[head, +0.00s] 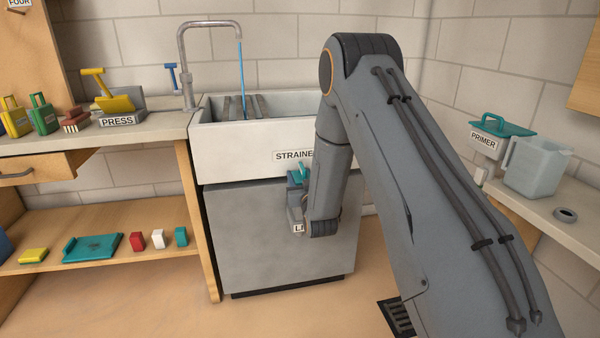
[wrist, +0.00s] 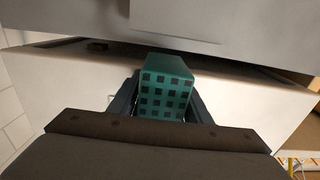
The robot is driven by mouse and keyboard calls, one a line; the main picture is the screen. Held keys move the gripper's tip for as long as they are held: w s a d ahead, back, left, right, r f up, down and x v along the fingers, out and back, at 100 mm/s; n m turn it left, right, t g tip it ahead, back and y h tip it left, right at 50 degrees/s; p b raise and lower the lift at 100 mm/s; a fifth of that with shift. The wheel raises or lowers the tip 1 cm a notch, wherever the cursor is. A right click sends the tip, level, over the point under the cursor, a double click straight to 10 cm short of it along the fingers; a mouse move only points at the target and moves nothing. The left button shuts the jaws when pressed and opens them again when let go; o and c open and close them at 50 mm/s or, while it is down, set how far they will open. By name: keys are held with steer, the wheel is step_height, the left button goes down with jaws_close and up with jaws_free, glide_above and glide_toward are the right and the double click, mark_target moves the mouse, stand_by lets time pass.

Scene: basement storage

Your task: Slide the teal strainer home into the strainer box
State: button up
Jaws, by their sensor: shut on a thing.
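The teal strainer (wrist: 166,88) is a block with a grid of dark square holes, seen between my gripper's dark fingers (wrist: 162,103) in the wrist view. My gripper is shut on it. In the head view, a small teal part of the strainer (head: 300,174) shows above my gripper (head: 296,188), in front of the sink's lower front. The strainer box's opening cannot be made out. I cannot tell whether the strainer touches anything ahead.
A grey cabinet (head: 270,235) stands under the sink. The left counter (head: 155,127) holds a PRESS (head: 125,106) and several tools. A teal tray-like piece (head: 92,247) lies on the shelf below. A jug (head: 535,165) stands at right. My arm covers much of the middle.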

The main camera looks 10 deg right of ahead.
steer(key=shift+w+f, duration=0.2)
steer(key=shift+f, duration=0.55)
steer(key=shift+w+r, duration=0.25)
steer(key=shift+r, duration=0.35)
stand_by(1.2)
steer(key=shift+f, duration=0.15)
